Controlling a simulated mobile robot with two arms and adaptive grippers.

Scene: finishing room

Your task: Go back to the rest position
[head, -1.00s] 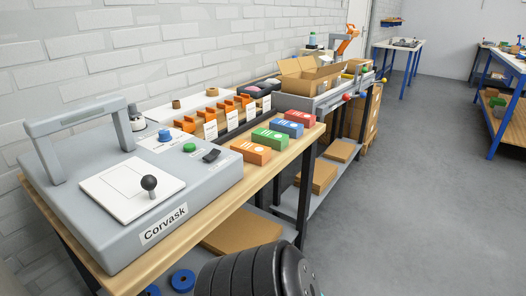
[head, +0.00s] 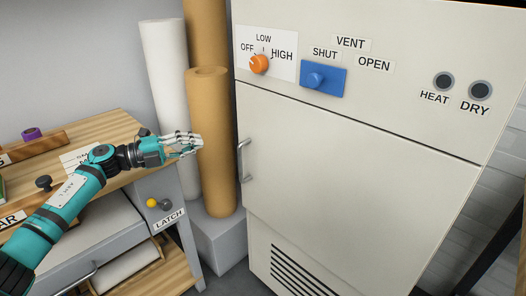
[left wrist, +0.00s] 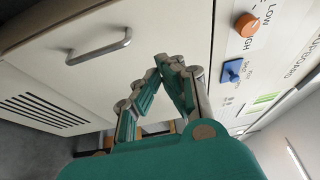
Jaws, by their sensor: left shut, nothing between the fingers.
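My left arm comes in from the left in the head view, teal and black. Its gripper (head: 198,142) is stretched out over the right end of the wooden bench, in front of the brown roll. The left gripper is shut and empty; in the left wrist view its fingers (left wrist: 166,62) come together at the tips. The pale cabinet (head: 340,170) stands to the right of the gripper, with its metal door handle (head: 246,160) close by. The gripper appears apart from the handle. My right gripper is not in view.
The cabinet has an orange knob (head: 259,64), a blue vent slider (head: 323,78) and two dark round HEAT and DRY fittings. White (head: 165,80) and brown (head: 211,140) rolls stand between bench and cabinet. A drawer unit marked LATCH (head: 169,219) is under the bench.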

